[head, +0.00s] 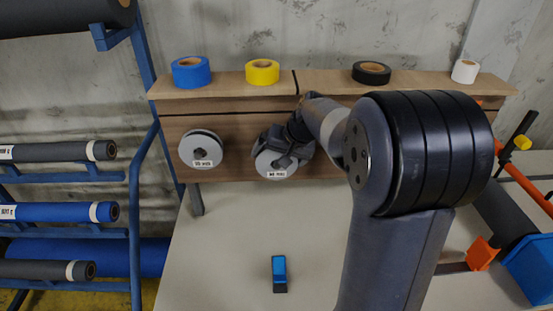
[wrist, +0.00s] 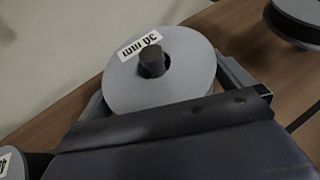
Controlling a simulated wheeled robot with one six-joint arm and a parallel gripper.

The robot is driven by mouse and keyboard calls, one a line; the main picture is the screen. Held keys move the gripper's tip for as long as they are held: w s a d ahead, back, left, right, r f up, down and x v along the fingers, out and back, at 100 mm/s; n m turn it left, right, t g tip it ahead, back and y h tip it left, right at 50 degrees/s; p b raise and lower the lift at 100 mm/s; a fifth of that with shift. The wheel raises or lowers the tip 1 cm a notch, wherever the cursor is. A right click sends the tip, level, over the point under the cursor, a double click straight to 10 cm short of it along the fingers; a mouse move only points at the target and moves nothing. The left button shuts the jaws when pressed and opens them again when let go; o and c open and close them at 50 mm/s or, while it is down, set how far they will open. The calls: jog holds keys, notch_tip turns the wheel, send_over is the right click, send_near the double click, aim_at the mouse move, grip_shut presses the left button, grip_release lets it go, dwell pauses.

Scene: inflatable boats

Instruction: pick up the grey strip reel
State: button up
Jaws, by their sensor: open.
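A light grey reel (head: 272,165) with a white label and a dark hub hangs on the front of the wooden board, left of my forearm. My gripper (head: 287,147) is at this reel and covers its upper right part. In the wrist view a light grey reel (wrist: 185,62) with a label ending in "mm" and a dark central peg lies between my open fingers (wrist: 166,88). One finger is on each side of it. I cannot tell whether they touch it. The strip wound inside is mostly hidden.
A second grey reel (head: 201,149) hangs to the left on the wooden board (head: 235,124). Blue (head: 191,72), yellow (head: 262,72), black (head: 371,73) and white (head: 465,71) tape rolls stand on top. A blue object (head: 279,273) lies on the pale table, otherwise largely clear.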

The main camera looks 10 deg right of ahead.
jog(key=shift+r, duration=0.1)
jog(key=c, duration=1)
jog(key=shift+r, duration=0.5)
jog(key=shift+s+r+b, duration=0.1)
jog(key=shift+r+b, duration=0.1)
jog(key=shift+b, duration=0.15)
jog(key=s+a+b, duration=0.1)
jog(key=s, duration=0.4)
jog(key=s+a+b, duration=0.1)
jog(key=s, duration=0.5)
jog(key=s+a+b, duration=0.1)
jog(key=s+b, duration=0.1)
jog(key=s, duration=0.4)
jog(key=shift+s+a, duration=0.25)
